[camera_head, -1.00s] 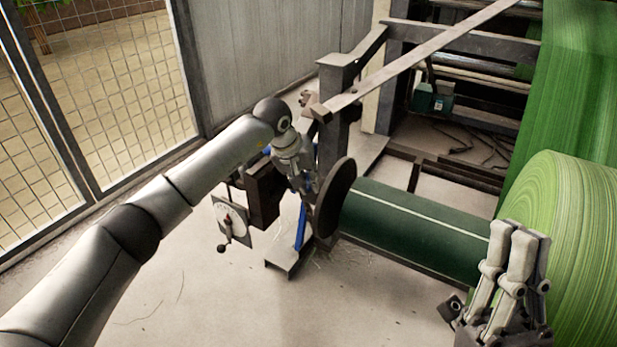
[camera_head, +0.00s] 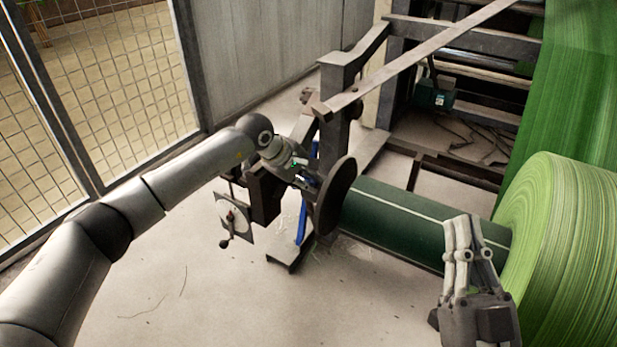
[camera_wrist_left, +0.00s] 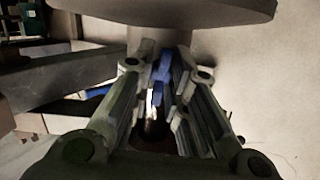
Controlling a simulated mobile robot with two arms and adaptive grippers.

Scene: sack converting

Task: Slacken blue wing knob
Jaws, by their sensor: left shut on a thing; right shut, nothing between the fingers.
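The blue wing knob (camera_wrist_left: 161,68) shows in the left wrist view, upright between my left gripper's (camera_wrist_left: 167,80) two fingers, which are shut on it. In the head view my left gripper (camera_head: 303,181) reaches in beside the dark round disc at the roller's end, and its wrist and the frame hide the knob there. My right gripper (camera_head: 468,220) is shut and empty, fingers pointing up, in front of the green roller at lower right.
A dark disc (camera_head: 336,195) caps the green roller (camera_head: 405,217). A large green roll (camera_head: 570,250) stands at right. A dial plate with a crank (camera_head: 233,217) hangs left of my left gripper. A steel post (camera_head: 335,135) rises behind. The floor at lower middle is clear.

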